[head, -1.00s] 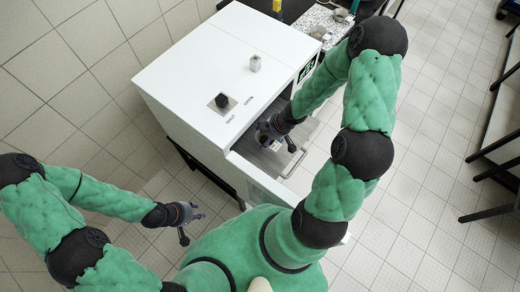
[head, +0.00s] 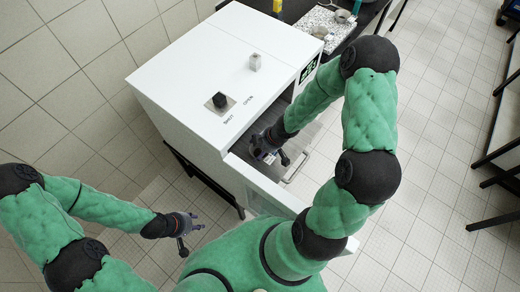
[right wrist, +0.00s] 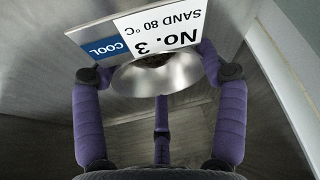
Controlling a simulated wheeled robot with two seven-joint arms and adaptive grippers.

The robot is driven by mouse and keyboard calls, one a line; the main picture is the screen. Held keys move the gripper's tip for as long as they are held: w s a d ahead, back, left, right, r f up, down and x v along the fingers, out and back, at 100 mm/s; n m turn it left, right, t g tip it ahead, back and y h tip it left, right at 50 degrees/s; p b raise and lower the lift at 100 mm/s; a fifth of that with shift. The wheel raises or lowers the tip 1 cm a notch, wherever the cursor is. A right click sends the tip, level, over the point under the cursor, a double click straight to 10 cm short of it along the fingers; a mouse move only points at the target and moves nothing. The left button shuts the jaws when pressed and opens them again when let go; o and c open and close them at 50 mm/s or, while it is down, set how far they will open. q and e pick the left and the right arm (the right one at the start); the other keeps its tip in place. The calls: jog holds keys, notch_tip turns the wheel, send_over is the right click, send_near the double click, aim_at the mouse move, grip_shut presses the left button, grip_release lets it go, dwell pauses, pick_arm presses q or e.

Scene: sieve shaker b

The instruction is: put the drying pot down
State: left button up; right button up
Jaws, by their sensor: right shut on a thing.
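The drying pot (right wrist: 158,76) is a shiny metal bowl, seen in the right wrist view. A card (right wrist: 145,34) stands at its far side, reading "No. 3, SAND 80 °C" and "COOL". My right gripper (right wrist: 158,84) is shut on the pot, with purple fingers at its left, right and near side. In the head view my right gripper (head: 268,150) is at the open front of the white oven (head: 190,75), above the grey metal inside the opening. The pot is hard to make out there. My left gripper (head: 184,226) is open and empty, low at the left of the oven.
The pulled-out white front (head: 265,190) lies close to my body. A dark bench (head: 365,14) stands behind.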

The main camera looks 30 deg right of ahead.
jog(key=shift+f, duration=0.1)
jog(key=o, duration=1.6)
jog(key=p+v, duration=0.9)
jog(key=v, duration=0.3)
